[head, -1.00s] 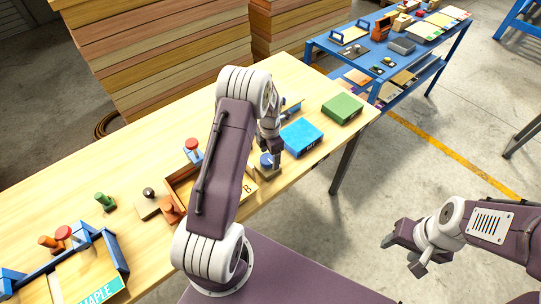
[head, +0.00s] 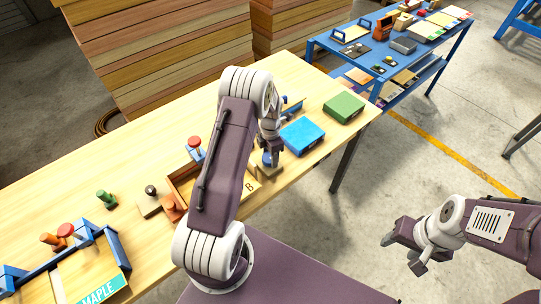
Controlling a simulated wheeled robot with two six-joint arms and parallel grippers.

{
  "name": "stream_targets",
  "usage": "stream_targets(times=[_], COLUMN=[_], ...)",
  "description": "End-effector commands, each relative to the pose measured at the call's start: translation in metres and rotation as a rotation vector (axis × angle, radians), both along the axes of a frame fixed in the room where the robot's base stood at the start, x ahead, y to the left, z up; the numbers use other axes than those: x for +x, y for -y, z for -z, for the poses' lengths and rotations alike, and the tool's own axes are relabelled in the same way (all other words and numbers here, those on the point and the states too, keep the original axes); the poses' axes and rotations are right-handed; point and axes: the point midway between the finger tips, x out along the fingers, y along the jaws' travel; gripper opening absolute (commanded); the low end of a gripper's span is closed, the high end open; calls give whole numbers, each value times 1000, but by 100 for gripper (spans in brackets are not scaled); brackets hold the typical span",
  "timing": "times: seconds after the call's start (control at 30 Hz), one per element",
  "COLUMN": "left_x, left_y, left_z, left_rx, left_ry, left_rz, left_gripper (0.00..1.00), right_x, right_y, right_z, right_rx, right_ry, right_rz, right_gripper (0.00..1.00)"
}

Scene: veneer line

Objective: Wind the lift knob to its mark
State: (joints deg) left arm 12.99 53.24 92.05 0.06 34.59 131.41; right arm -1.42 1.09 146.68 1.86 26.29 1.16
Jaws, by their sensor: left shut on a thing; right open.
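A blue round knob (head: 266,160) stands on a small wooden base (head: 268,173) near the table's front edge, right of the wooden tray. My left gripper (head: 271,158) points down over it and is shut on it. The fingers and wrist hide much of the knob. I cannot make out a mark on its base. My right gripper (head: 404,252) is open and empty, out over the floor to the right of the table.
A blue box (head: 302,136) and a green box (head: 344,106) lie just right of my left gripper. A wooden tray (head: 183,177), a red-topped piece (head: 195,147) and a dark-knobbed block (head: 150,205) are to the left. A blue-framed MAPLE panel (head: 90,272) is at lower left.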

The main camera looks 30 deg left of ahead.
Motion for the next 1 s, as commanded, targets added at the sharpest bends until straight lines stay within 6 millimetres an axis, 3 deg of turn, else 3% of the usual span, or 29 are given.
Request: stream_targets(times=[0.27,1.0], left_x=[-2,-3], left_y=[0,0], left_z=[1,1], left_rx=[0,-1], left_ry=[-7,-6], left_rz=[171,871], left_gripper=[13,13], right_x=[0,0], right_y=[0,0], right_z=[3,8], right_rx=[0,0], right_ry=[0,0], right_rz=[0,0], right_gripper=[54,54])
